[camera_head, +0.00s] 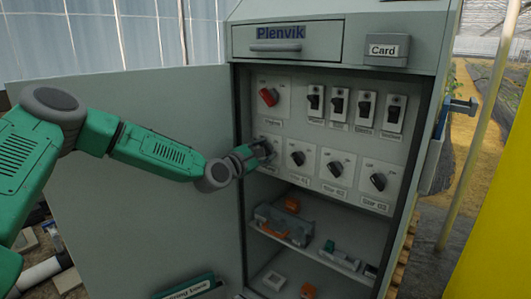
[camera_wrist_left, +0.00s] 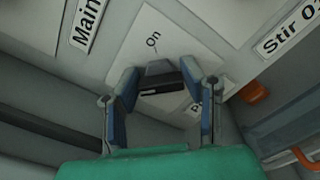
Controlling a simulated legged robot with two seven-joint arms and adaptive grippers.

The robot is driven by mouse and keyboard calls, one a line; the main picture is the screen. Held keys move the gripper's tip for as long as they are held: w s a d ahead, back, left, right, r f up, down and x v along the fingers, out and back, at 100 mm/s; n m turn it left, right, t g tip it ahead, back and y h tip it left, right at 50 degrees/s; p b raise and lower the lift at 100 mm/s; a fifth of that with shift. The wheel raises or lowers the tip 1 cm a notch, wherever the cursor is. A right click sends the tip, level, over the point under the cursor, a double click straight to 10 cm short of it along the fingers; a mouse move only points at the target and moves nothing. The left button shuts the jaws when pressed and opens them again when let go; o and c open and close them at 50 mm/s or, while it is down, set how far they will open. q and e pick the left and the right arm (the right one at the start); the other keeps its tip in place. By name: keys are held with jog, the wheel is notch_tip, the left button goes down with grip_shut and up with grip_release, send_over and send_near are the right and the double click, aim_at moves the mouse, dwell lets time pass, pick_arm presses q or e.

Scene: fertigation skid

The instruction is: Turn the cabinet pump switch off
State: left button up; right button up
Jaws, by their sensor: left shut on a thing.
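The cabinet's pump switch is a black rotary knob (camera_wrist_left: 161,86) on a pale plate marked "On" (camera_wrist_left: 152,40). Its label is mostly hidden, with only a "P" showing beside my finger. My left gripper (camera_head: 263,151) reaches into the open cabinet (camera_head: 236,110) at the lower left switch of the panel. In the left wrist view its two blue-grey fingers (camera_wrist_left: 163,80) are on either side of the knob and shut on it. In the head view the gripper largely hides this knob. My right gripper is not in view.
A red switch (camera_head: 268,97) sits just above. Several black toggles (camera_head: 338,105) and the Stir knobs (camera_head: 336,169) are to the right. Shelves with small parts (camera_head: 285,229) lie below. The cabinet door (camera_head: 150,225) stands open at left, behind my arm.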

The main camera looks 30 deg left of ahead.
pick_arm(q)
jog(key=shift+s+f, duration=0.15)
jog(key=shift+f, duration=0.4)
jog(key=o, duration=1.2)
jog(key=shift+c, duration=0.2)
jog(key=shift+a+r, duration=0.1)
jog(key=shift+r, duration=0.05)
jog(key=shift+r, duration=0.15)
jog(key=s+a, duration=0.1)
jog(key=s, duration=1)
jog(key=shift+s, duration=0.4)
